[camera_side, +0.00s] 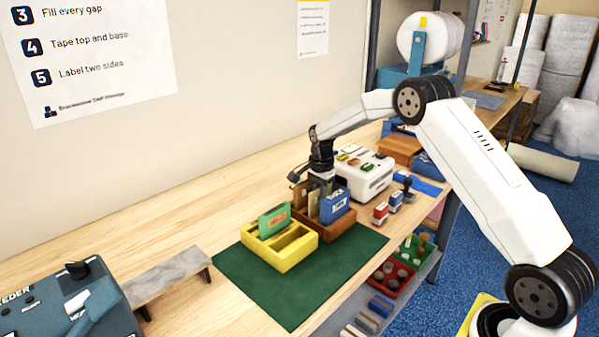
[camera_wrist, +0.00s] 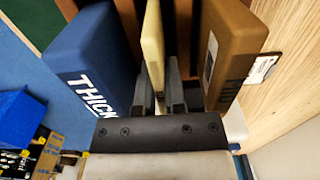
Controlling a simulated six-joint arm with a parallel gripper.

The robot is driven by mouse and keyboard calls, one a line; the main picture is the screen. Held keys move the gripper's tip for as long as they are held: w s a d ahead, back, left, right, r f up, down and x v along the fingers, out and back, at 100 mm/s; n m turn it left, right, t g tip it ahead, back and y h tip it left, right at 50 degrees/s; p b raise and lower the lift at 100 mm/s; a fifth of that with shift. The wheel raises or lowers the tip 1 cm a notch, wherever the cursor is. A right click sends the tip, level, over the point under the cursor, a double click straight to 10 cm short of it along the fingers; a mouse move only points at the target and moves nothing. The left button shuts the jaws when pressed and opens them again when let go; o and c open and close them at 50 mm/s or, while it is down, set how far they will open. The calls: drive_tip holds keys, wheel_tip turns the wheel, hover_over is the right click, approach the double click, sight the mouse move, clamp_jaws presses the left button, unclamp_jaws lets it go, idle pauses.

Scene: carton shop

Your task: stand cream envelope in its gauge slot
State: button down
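The cream envelope (camera_wrist: 153,40) stands on edge in the wooden rack (camera_side: 343,222), between a blue envelope marked THICK (camera_wrist: 90,60) and a brown one (camera_wrist: 228,50). My gripper (camera_wrist: 160,85) points down over the rack, its fingers on either side of the cream envelope's near edge. I cannot tell whether they press on it. In the side view my gripper (camera_side: 320,180) is just above the rack and partly hides the cream envelope. The yellow gauge (camera_side: 283,262) stands left of the rack; a green envelope (camera_side: 273,221) stands in its back part, and front slots look empty.
The rack and gauge are side by side on a green mat (camera_side: 290,297). A white machine (camera_side: 362,178) and several stamps (camera_side: 381,213) are behind and right. A grey stand (camera_side: 165,277) is at the left. The mat's front is clear.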

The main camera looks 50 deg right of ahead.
drive_tip(key=shift+r, duration=0.2)
idle(0.3)
drive_tip(key=shift+r, duration=2.2)
drive_tip(key=shift+r, duration=0.45)
wheel_tip(320, 180, up, 7)
drive_tip(key=w+a, duration=0.3)
drive_tip(key=a, duration=0.5)
drive_tip(key=w+a, duration=0.3)
drive_tip(key=a, duration=0.5)
drive_tip(key=shift+f, duration=2.6)
drive_tip(key=shift+s+f, duration=0.1)
drive_tip(key=shift+f, duration=0.05)
